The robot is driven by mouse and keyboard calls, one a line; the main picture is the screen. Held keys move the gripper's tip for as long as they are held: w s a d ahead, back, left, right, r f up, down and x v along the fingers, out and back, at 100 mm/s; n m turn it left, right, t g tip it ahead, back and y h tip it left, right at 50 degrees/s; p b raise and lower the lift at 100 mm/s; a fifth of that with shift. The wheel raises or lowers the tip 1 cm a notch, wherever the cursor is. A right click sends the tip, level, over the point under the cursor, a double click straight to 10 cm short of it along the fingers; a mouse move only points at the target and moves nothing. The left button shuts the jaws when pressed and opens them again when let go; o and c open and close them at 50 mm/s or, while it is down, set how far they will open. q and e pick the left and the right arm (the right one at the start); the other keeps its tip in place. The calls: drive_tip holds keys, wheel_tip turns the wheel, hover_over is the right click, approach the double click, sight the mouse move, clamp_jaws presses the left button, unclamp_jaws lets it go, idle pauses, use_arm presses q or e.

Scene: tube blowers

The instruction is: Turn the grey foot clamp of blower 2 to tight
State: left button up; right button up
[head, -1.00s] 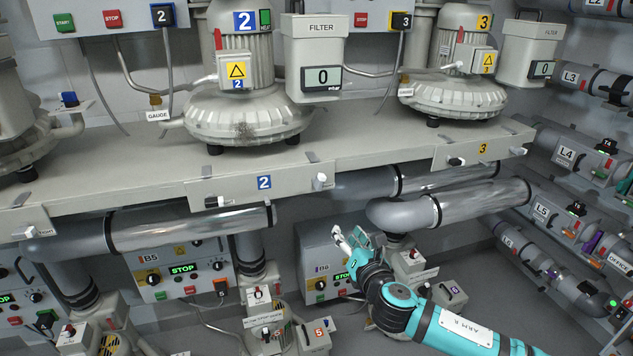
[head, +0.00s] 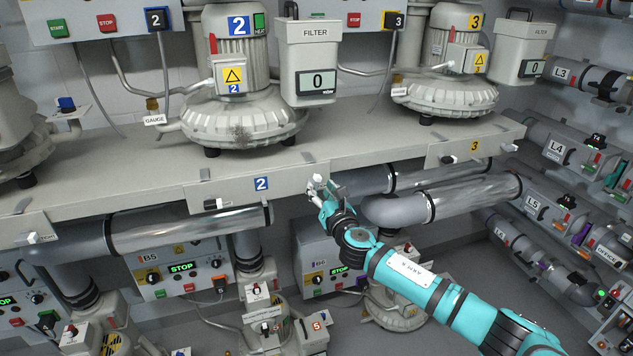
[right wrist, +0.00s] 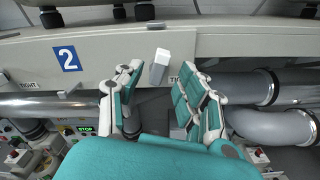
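Blower 2 (head: 236,85) stands on the shelf above a front panel marked with a blue 2. A small pale grey-white clamp handle (head: 317,181) sits at the right end of this panel; it also shows in the right wrist view (right wrist: 159,66), tilted slightly. A second lever, dark and white (head: 214,204), is at the panel's left end. My right gripper (head: 325,191) is at the right handle. In the right wrist view its fingers (right wrist: 160,85) are spread, with the handle between and just beyond their tips; contact cannot be told. A label beside the handle is partly hidden by a finger. My left gripper is not in view.
The shelf edge (head: 375,161) runs just above my right gripper. Large grey pipes (head: 450,200) lie below and right of it, and another pipe (head: 165,233) lies to the left. Control boxes (head: 180,270) stand lower down.

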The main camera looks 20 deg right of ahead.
sight(317, 185)
drive_tip(key=shift+w+a, duration=0.15)
drive_tip(key=shift+w, duration=1.75)
clamp_jaws()
